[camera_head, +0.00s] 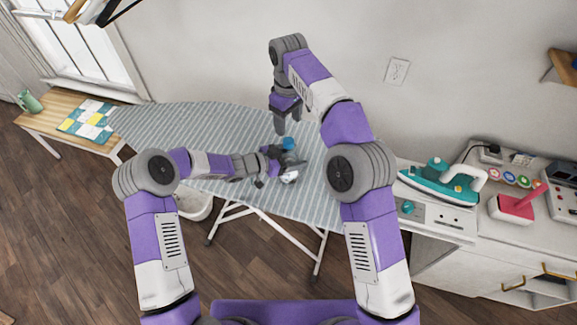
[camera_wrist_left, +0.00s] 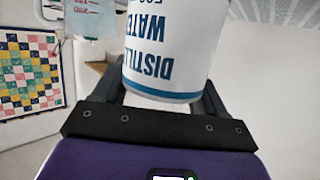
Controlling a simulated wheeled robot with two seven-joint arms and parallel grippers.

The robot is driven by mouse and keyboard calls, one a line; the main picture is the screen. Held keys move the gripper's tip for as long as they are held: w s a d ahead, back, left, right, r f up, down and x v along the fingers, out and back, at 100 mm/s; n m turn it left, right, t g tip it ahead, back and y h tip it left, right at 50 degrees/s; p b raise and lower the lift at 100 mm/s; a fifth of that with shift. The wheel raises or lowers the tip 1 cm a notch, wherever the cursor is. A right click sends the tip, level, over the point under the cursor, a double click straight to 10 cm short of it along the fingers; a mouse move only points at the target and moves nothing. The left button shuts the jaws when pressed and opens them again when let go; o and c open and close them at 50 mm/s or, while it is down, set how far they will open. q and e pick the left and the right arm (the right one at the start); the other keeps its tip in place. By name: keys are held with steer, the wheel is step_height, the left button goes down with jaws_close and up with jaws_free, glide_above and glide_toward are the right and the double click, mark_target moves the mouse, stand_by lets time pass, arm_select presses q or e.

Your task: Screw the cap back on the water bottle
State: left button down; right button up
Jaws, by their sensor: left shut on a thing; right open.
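The water bottle (camera_wrist_left: 175,45) is white with blue "DISTILL… WATER" lettering, which appears upside down in the left wrist view. My left gripper (camera_wrist_left: 160,98) is shut around it, one finger on each side. In the head view, my left gripper (camera_head: 278,166) holds the bottle (camera_head: 289,177) over the ironing board, and much of the bottle is hidden by the gripper. A blue cap (camera_head: 288,143) shows just above the left gripper. Whether it touches the bottle's neck cannot be told. My right gripper (camera_head: 280,125) is open, pointing down, close above and left of the cap.
The striped ironing board (camera_head: 225,120) lies under both grippers. A teal iron (camera_head: 440,180) and a pink stand (camera_head: 515,207) are on the cabinet to the right. A wooden bench (camera_head: 45,118) with a patchwork piece is at left. A white basin (camera_head: 192,205) sits below the board.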

steer(key=shift+r, duration=0.15)
arm_select(q)
jaws_free()
steer(key=v, duration=0.7)
steer(key=shift+a, duration=0.2)
steer(key=shift+s, duration=0.15)
stand_by(0.4)
